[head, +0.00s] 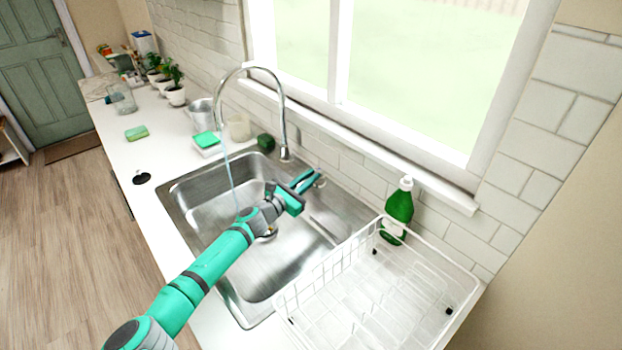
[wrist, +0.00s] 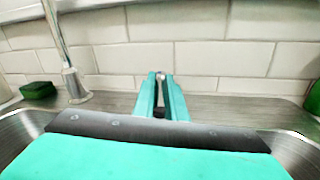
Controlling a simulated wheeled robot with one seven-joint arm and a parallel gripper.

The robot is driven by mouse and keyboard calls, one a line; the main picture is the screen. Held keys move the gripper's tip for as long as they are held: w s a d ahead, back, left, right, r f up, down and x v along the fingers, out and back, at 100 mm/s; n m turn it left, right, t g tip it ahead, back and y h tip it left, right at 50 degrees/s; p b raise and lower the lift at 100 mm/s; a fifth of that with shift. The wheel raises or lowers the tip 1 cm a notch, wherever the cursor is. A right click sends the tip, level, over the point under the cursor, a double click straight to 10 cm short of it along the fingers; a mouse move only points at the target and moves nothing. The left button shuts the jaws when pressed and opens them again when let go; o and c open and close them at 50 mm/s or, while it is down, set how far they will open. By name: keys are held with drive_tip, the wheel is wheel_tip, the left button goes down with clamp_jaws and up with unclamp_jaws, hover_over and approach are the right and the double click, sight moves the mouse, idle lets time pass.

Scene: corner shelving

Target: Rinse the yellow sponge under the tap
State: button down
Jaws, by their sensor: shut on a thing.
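A sponge with a green top and a yellowish edge (head: 136,132) lies on the counter left of the sink. The curved chrome tap (head: 285,152) stands at the sink's back edge, and its base is at left in the wrist view (wrist: 75,84). A thin pale-blue stream of water (head: 229,172) falls from its spout into the steel sink (head: 215,204). My gripper (head: 310,180) is over the sink's back edge, right of the tap. In the wrist view its teal fingers (wrist: 161,84) close around a small silver piece, apparently the tap's lever, mostly hidden between them.
A teal-topped block on a white holder (head: 206,142) and a dark green object (head: 265,143) sit behind the sink. A white wire rack (head: 340,268) and a green bottle (head: 399,205) stand at right. Potted plants (head: 175,92) line the far counter.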

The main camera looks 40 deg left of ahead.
drive_tip(key=c, duration=1.8)
unclamp_jaws()
drive_tip(key=shift+s+a, duration=0.1)
drive_tip(key=shift+s, duration=0.05)
drive_tip(key=s+d, duration=0.1)
drive_tip(key=s, duration=0.9)
drive_tip(key=shift+s+d, duration=0.2)
drive_tip(key=shift+a, duration=0.1)
